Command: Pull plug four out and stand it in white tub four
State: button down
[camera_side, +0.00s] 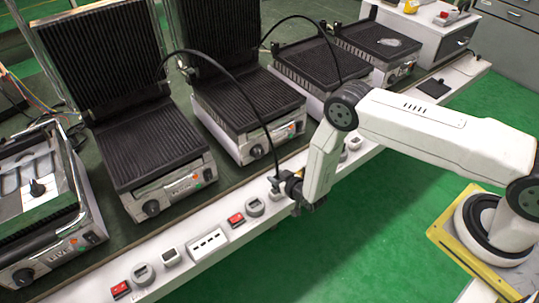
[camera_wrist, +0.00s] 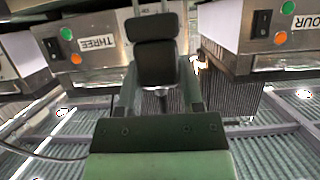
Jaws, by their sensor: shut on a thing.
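My gripper (camera_side: 292,187) is low over the white front ledge, shut on a black plug. In the wrist view the dark plug (camera_wrist: 156,52) sits upright between the fingers of my gripper (camera_wrist: 158,95). A black cable (camera_side: 235,85) arcs from behind the grills down to the gripper. Whether the plug is in or clear of a socket is hidden by the gripper. The wrist view shows grills labelled THREE (camera_wrist: 97,45) and FOUR (camera_wrist: 285,40).
Several contact grills stand in a row behind the ledge (camera_side: 205,245), the nearer ones with raised lids (camera_side: 100,60). Red switches (camera_side: 236,220) and a slotted white panel (camera_side: 207,243) sit on the ledge. A second black cable (camera_side: 310,22) arcs at the back. Green floor (camera_side: 330,240) lies in front.

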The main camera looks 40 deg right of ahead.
jog(key=shift+f, duration=1.9)
jog(key=shift+c, duration=0.7)
grip_release()
jog(key=shift+s, duration=0.15)
jog(key=v, duration=0.7)
jog(key=shift+s+r, duration=0.2)
dwell(0.4)
